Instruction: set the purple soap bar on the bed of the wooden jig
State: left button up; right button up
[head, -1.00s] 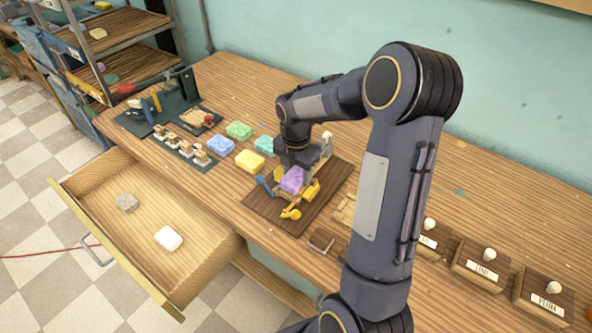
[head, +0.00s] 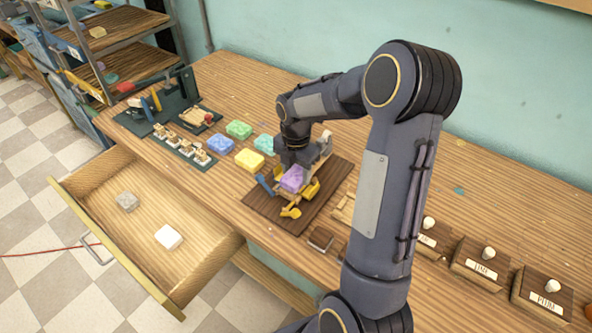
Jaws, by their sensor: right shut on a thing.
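The purple soap bar (head: 291,178) is at the wooden jig, between its blue part and its yellow clamp parts. My right gripper (head: 290,170) is above the jig and shut on the purple bar; its fingers are largely hidden by the wrist and the bar. The wooden jig (head: 270,207) is a dark board on the bench with yellow fittings (head: 292,211). Its bed is mostly hidden under the bar, so I cannot tell whether the bar touches it. My left gripper is not in view.
Green (head: 239,130), blue (head: 220,145), yellow (head: 249,159) and teal (head: 265,143) bars lie left of the jig. An open drawer (head: 185,262) holds a white bar (head: 168,237) and a grey bar (head: 127,201). Labelled boxes (head: 481,267) stand at the right.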

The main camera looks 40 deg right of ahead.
jog(key=shift+f, duration=0.55)
dwell(1.1)
jog(key=o, duration=1.5)
jog(key=shift+r, duration=0.15)
